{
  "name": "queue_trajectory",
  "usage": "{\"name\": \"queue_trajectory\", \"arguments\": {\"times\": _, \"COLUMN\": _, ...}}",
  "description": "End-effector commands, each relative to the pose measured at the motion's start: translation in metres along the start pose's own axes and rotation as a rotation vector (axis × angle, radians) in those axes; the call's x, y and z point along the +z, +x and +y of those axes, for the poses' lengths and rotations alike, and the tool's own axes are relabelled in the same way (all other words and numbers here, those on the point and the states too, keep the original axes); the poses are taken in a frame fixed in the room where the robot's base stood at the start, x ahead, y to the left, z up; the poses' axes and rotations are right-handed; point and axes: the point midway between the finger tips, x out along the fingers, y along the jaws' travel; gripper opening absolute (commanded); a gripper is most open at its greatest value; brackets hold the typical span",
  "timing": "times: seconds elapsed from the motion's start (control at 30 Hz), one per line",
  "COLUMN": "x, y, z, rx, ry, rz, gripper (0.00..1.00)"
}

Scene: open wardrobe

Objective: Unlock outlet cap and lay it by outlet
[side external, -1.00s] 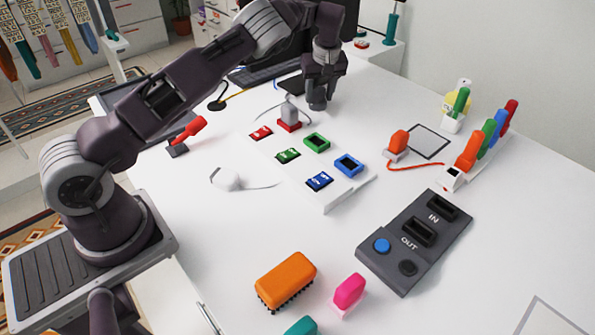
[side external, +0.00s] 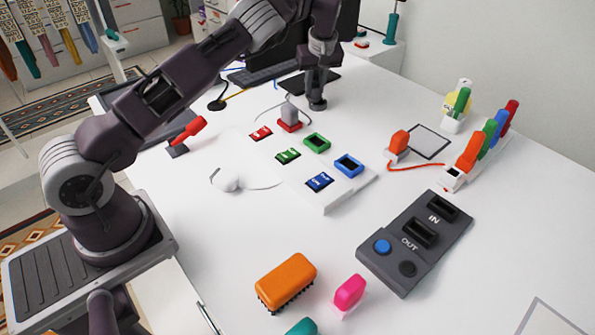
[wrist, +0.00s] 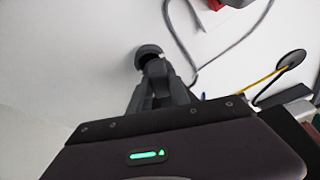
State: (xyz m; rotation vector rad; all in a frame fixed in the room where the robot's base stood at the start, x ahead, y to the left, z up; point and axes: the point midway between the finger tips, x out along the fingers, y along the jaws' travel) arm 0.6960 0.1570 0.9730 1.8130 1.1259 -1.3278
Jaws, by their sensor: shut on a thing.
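My gripper (side external: 317,93) points down at the far part of the white table. Its fingers are shut on a small dark round piece, which I take to be the outlet cap (side external: 318,105). In the wrist view the cap (wrist: 148,50) shows as a dark, rounded form at the fingertips (wrist: 156,66), close to the white tabletop. The fingers hide part of it. I cannot tell whether it is still seated in the outlet, and I cannot make out the outlet itself.
A grey device with a red base (side external: 290,118) and a looping cable stands close to my gripper. A black disc with a yellow cord (side external: 217,105) lies to the left. A dark flat pad (side external: 309,82) and keyboard (side external: 265,74) lie behind. Bare tabletop shows right of the gripper.

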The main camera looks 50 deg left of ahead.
Motion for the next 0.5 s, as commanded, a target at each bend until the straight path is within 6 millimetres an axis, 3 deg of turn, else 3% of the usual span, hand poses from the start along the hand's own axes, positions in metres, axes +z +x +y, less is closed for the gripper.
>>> {"name": "queue_trajectory", "arguments": {"times": 0.5, "x": 0.002, "y": -0.009, "z": 0.004, "rx": 0.005, "ry": 0.006, "rz": -0.008, "gripper": 0.00}}
